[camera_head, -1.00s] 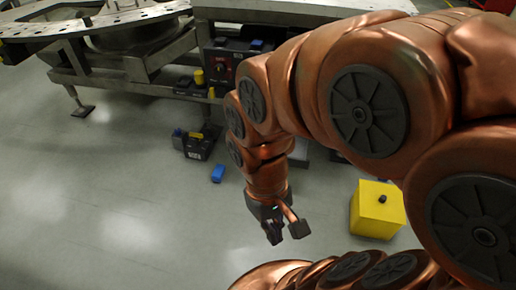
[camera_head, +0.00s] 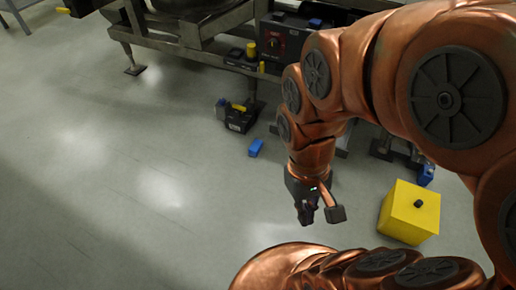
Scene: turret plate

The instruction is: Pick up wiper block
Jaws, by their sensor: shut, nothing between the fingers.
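No thing in view is clearly marked as the wiper block. A small blue block (camera_head: 255,147) lies on the grey floor, left of my arm. A yellow cube (camera_head: 408,213) with a black knob on top stands on the floor to the right of my gripper.
A dark box with a yellow handle (camera_head: 239,118) stands on the floor near the metal frame (camera_head: 175,52). A dark control box (camera_head: 282,38) sits on the frame. Another blue item (camera_head: 427,174) shows behind the yellow cube. The floor at left is clear.

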